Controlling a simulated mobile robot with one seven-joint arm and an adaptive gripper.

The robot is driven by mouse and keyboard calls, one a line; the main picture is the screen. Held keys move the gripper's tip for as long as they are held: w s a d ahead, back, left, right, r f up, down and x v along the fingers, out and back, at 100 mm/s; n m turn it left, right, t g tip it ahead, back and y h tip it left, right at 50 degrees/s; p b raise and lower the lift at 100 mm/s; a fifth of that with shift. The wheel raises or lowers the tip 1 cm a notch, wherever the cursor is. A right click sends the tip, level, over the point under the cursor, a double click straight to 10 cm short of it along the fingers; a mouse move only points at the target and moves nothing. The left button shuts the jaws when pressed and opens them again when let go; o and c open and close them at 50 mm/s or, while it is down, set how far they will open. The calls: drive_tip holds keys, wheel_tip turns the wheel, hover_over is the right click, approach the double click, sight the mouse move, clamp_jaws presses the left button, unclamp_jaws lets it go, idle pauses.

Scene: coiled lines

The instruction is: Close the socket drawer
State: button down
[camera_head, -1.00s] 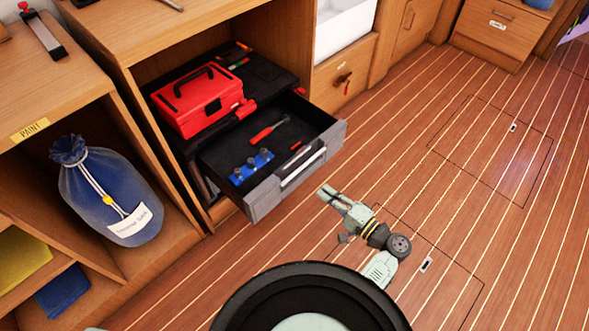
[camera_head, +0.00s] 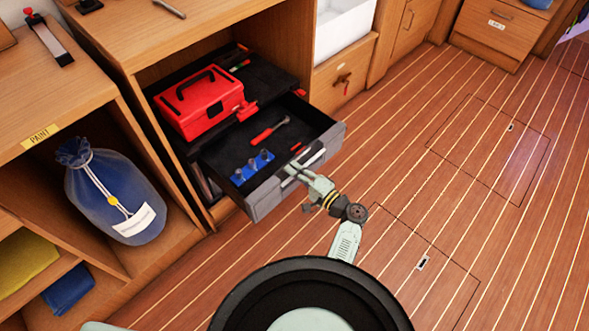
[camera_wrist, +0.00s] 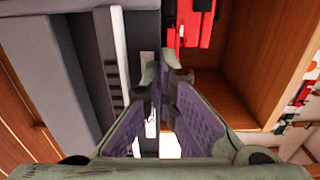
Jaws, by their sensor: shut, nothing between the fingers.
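The socket drawer (camera_head: 268,194) is a grey drawer pulled out of a black tool chest inside a wooden cabinet. In it lie a red-handled ratchet (camera_head: 268,131) and a blue rail of sockets (camera_head: 252,167). Its grey front (camera_wrist: 75,70) and pale handle strip also show in the wrist view. My gripper (camera_head: 290,168) is shut and empty, with its tips at the drawer's front by the handle strip. I cannot tell whether the tips touch it. In the wrist view my gripper's fingertips (camera_wrist: 166,68) come together beside the pale strip.
A red toolbox (camera_head: 202,103) stands on the chest above the drawer. A blue bag (camera_head: 115,195) sits in the shelf at left. A wooden drawer with a red-tagged knob (camera_head: 343,79) is to the right. The plank floor (camera_head: 440,170) at right is clear.

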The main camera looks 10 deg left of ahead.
drive_tip(key=shift+w+a, duration=0.1)
drive_tip(key=b+x, duration=1.2)
drive_tip(key=x, duration=1)
drive_tip(key=shift+a, duration=0.2)
drive_tip(key=shift+w, duration=0.15)
drive_tip(key=shift+f, duration=0.1)
